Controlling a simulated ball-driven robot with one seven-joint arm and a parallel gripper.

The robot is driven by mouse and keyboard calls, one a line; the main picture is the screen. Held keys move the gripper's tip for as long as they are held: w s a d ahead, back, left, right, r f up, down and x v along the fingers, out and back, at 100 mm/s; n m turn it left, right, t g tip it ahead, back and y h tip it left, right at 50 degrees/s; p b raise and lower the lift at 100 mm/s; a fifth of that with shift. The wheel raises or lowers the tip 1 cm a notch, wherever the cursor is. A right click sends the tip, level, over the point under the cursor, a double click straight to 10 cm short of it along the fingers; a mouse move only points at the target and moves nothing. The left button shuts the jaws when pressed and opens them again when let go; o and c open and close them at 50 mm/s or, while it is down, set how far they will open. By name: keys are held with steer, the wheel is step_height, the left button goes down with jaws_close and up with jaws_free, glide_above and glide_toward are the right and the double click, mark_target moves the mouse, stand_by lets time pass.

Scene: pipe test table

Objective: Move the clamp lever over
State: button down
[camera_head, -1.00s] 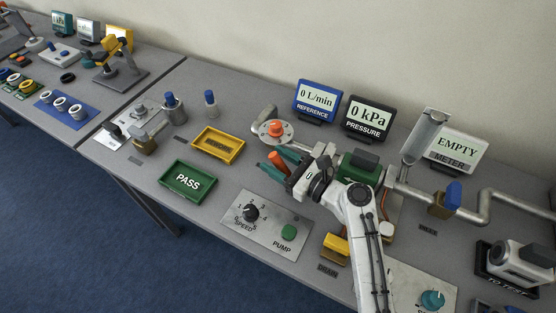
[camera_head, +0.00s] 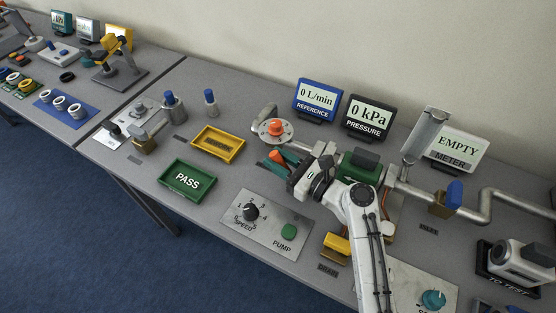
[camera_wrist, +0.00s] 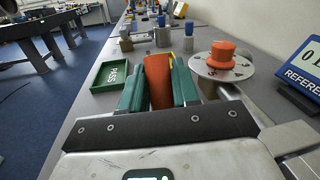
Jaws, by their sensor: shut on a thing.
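The orange clamp lever (camera_head: 276,156) is beside the pipe, left of the green-topped clamp body (camera_head: 360,166). My gripper (camera_head: 279,161) has teal fingers and is shut on the lever. In the wrist view the lever (camera_wrist: 158,80) stands between the two teal fingers of my gripper (camera_wrist: 158,88), which flank it on both sides. The lever's lower end is hidden behind my gripper's body.
An orange knob on a round marked dial (camera_head: 274,128) stands just behind my gripper. A green PASS tray (camera_head: 187,180), a yellow tray (camera_head: 218,145) and a speed/pump panel (camera_head: 267,222) lie nearby. The REFERENCE (camera_head: 317,99) and PRESSURE (camera_head: 369,118) displays stand behind.

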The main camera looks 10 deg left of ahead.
mark_target(287, 167)
steer(key=d+y+b, duration=0.1)
steer(key=b, duration=0.2)
steer(key=shift+s+d+t, duration=0.2)
steer(key=shift+t, duration=0.2)
steer(key=shift+s+d+r+m+t+y+b, duration=0.15)
steer(key=shift+d+r+t+y+b, duration=0.15)
steer(key=shift+b, duration=0.2)
steer(key=shift+s+d+r+m+t+y+b, duration=0.15)
steer(key=shift+r+t+y+b, duration=0.1)
steer(key=shift+y+b, duration=0.2)
steer(key=shift+w+a, duration=0.1)
steer(key=c, duration=0.9)
jaws_free()
step_height(287, 167, up, 3)
steer(key=shift+r+p, duration=0.1)
steer(key=shift+p, duration=0.25)
steer(key=s+d+r+p, duration=0.1)
steer(key=s+d+r, duration=0.2)
steer(key=s+r, duration=0.6)
steer(key=s, duration=0.4)
steer(key=shift+s+d+r, duration=0.3)
steer(key=shift+d+r, duration=0.05)
steer(key=shift+r, duration=0.05)
steer(key=shift+c, duration=0.2)
